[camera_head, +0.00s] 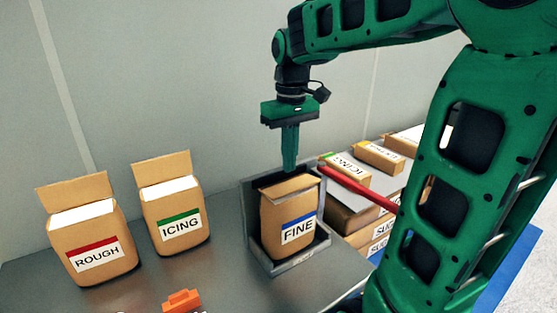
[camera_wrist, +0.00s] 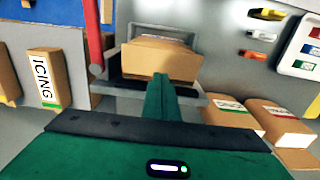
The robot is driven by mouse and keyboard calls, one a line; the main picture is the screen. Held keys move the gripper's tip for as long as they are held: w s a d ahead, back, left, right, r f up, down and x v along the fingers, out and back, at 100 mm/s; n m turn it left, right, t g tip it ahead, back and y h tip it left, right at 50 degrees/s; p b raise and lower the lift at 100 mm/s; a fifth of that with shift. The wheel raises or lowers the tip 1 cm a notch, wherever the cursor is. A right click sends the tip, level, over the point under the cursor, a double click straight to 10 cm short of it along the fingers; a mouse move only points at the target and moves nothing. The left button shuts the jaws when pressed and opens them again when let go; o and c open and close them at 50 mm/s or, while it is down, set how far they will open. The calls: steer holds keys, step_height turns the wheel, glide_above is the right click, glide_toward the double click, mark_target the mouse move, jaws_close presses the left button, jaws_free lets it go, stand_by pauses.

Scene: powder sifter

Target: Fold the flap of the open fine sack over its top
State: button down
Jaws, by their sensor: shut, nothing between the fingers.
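The fine sack (camera_head: 289,220) is a brown paper sack with a blue-striped FINE label. It stands upright in a grey metal holder (camera_head: 253,228). Its top shows brown with no white powder in sight, and the flap appears to lie over the top rather than stand up. In the wrist view the sack's brown top (camera_wrist: 160,56) shows just beyond my fingers. My gripper (camera_head: 289,168) is shut and empty, pointing down just above the sack's rear top edge. I cannot tell whether the fingertips touch it. The fingers also show in the wrist view (camera_wrist: 161,82).
The ROUGH sack (camera_head: 92,240) and ICING sack (camera_head: 174,208) stand at left with flaps upright and white tops showing. A red bar (camera_head: 358,188) reaches right from the holder. Boxes (camera_head: 376,156) lie on the right. An orange object (camera_head: 183,301) lies at the front.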

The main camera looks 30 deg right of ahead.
mark_target(288, 183)
steer(key=shift+w+r, duration=0.1)
steer(key=shift+r, duration=0.05)
steer(key=shift+f, duration=2.15)
steer(key=shift+r, duration=0.1)
step_height(288, 183, up, 9)
stand_by(0.8)
stand_by(0.3)
steer(key=s+d+f+m, duration=0.2)
steer(key=s+f+m, duration=0.1)
steer(key=s+f, duration=0.5)
steer(key=s+d+f+m, duration=0.1)
steer(key=s+f+m, duration=0.2)
steer(key=s+f, duration=0.5)
steer(key=s, duration=0.4)
steer(key=shift+s+d+f, duration=0.2)
steer(key=shift+s+d, duration=0.05)
steer(key=shift+d, duration=0.1)
